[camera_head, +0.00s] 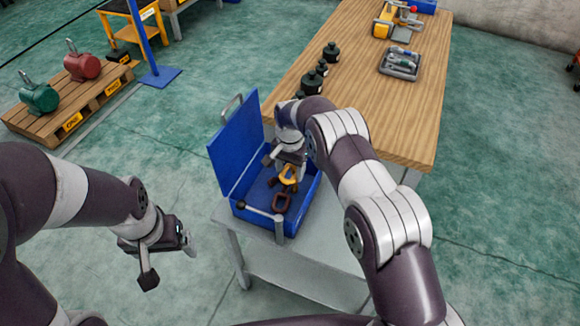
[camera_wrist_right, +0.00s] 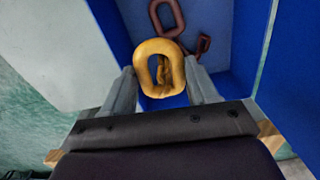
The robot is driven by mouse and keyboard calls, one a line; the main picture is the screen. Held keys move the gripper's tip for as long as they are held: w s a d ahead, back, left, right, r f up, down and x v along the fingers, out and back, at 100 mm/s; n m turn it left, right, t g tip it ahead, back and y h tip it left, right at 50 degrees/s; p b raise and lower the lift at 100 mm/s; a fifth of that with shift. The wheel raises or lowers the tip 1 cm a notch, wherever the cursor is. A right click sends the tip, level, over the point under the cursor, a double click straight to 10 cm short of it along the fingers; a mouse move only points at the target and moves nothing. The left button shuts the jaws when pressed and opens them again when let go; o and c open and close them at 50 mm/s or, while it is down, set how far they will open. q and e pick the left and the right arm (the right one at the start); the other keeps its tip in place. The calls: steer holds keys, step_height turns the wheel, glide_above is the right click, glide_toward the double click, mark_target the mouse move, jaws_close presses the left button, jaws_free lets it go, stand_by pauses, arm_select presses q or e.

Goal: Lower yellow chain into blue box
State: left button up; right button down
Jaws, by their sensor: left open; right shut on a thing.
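The blue box (camera_head: 232,150) stands on a small grey table with its lid raised at the left. My right gripper (camera_head: 289,172) is over the open box, shut on a link of the yellow chain (camera_head: 290,183). In the right wrist view the yellow link (camera_wrist_right: 160,46) sits between the two fingers. Brown chain links (camera_head: 282,204) are below it in the box area; they also show in the right wrist view (camera_wrist_right: 176,14). I cannot tell whether they touch the box floor. My left gripper (camera_head: 169,260) is open and empty, left of the box and apart from it.
The small grey table (camera_head: 305,258) carries the box. A pallet (camera_head: 70,105) with red and green parts lies at the left. Floor around my left gripper is clear.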

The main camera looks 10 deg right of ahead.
step_height(320, 180, down, 4)
steer(key=shift+r+b, duration=0.15)
steer(key=shift+b, duration=0.95)
steer(key=shift+c, duration=1.1)
jaws_free()
step_height(320, 180, up, 13)
steer(key=p, duration=0.5)
